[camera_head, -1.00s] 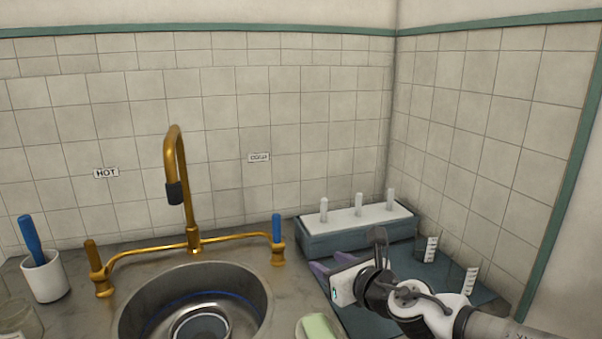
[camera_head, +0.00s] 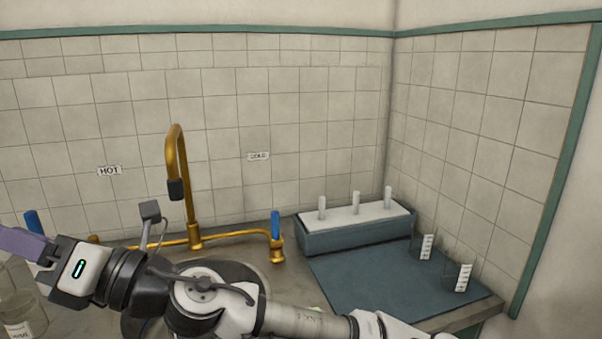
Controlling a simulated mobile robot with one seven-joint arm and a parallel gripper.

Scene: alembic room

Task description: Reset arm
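My gripper (camera_head: 22,244) is at the far left of the head view, pointing left. Its purple finger part runs to the picture's edge, and I cannot tell whether it is open or shut. My arm crosses the lower picture from the right, in front of the sink (camera_head: 257,274). It hides most of the basin and the left tap handle. I see nothing held in the visible part of the gripper.
The brass faucet (camera_head: 177,160) rises behind my arm, with a blue-topped cold handle (camera_head: 275,228). A rack with white pegs (camera_head: 355,230) stands at the back right. Two beakers (camera_head: 423,246) (camera_head: 462,275) stand on the blue mat (camera_head: 375,285), whose middle is clear. Glass jars (camera_head: 22,305) are below my gripper.

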